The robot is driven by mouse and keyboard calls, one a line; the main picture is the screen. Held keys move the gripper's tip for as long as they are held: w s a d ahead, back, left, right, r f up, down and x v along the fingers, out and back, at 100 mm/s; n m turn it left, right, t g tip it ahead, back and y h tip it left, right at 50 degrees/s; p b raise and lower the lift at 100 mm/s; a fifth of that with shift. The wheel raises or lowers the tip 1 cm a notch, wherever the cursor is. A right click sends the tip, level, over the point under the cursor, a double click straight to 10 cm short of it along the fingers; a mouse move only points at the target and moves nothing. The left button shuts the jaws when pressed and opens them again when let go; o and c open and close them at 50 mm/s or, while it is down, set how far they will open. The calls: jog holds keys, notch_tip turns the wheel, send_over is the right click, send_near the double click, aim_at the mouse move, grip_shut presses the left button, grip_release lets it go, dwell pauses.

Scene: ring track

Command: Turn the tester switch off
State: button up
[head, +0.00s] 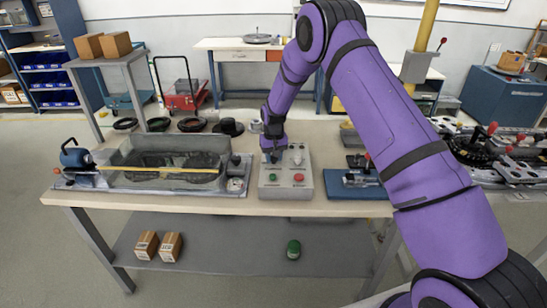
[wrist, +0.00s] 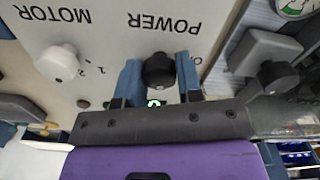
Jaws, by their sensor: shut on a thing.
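The tester's grey control box (head: 284,188) stands on the workbench, with a green button (head: 273,177) and a red button (head: 299,178) on its front part. My gripper (head: 272,156) reaches down over the box's back left. In the wrist view the black POWER knob (wrist: 158,70) sits between my two blue fingers, and the gripper is shut on it. A small green mark (wrist: 154,103) shows beside the knob, partly hidden by my gripper. The pale MOTOR knob (wrist: 58,62) stands free to the left, with small numbers near it. The POWER knob is hidden in the head view.
A clear-walled tank (head: 165,165) with a yellow bar is left of the box. A blue plate (head: 355,188) with a clamp lies to its right. Several dark rings (head: 159,124) lie at the bench's back. The bench's front edge is close before the box.

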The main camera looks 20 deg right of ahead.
jog(key=shift+m, duration=0.8)
jog(key=o, duration=0.9)
jog(key=shift+r, duration=0.1)
notch_tip(320, 180, up, 11)
jog(key=shift+f, duration=0.15)
